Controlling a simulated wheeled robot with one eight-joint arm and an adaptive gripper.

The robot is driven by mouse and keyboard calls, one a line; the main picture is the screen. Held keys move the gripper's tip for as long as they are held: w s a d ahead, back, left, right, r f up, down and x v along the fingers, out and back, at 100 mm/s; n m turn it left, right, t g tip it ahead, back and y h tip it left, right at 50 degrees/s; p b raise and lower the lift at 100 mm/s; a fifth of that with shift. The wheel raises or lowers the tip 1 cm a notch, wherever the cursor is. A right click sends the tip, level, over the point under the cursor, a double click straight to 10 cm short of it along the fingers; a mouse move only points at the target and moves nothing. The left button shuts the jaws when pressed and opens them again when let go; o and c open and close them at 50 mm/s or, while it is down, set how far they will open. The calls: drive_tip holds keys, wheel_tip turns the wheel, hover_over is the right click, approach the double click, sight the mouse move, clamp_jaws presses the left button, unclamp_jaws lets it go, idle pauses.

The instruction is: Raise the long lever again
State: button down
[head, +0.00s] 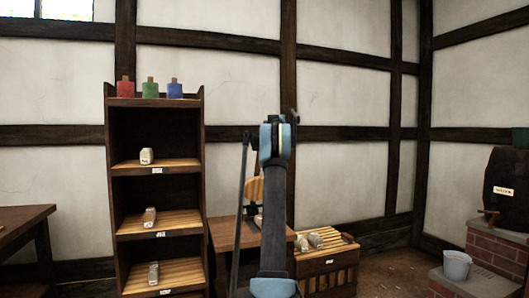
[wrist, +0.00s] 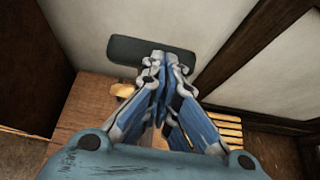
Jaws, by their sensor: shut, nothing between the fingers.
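A long, thin dark bar (head: 241,215) stands nearly upright just left of my arm in the head view, leaning slightly. It looks like the long lever; its foot is out of the picture. My gripper (wrist: 160,62) is shut and empty, its fingertips together at the upper middle of the wrist view. A dark grey-green rounded piece (wrist: 124,48) lies across behind the fingertips. I cannot tell whether it is part of the lever or whether the fingers touch it. In the head view, my raised arm hides the fingertips.
A wooden table (head: 228,232) stands behind the arm, with a yellow rounded object (head: 256,187) by it. A shelf (head: 110,170) with bottles is at left. A slatted crate (head: 330,262) is right of the table; a bucket (head: 457,265) and barrel (head: 507,187) stand far right.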

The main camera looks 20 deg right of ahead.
drive_tip(key=shift+w+r, duration=0.35)
drive_tip(key=shift+w, duration=0.3)
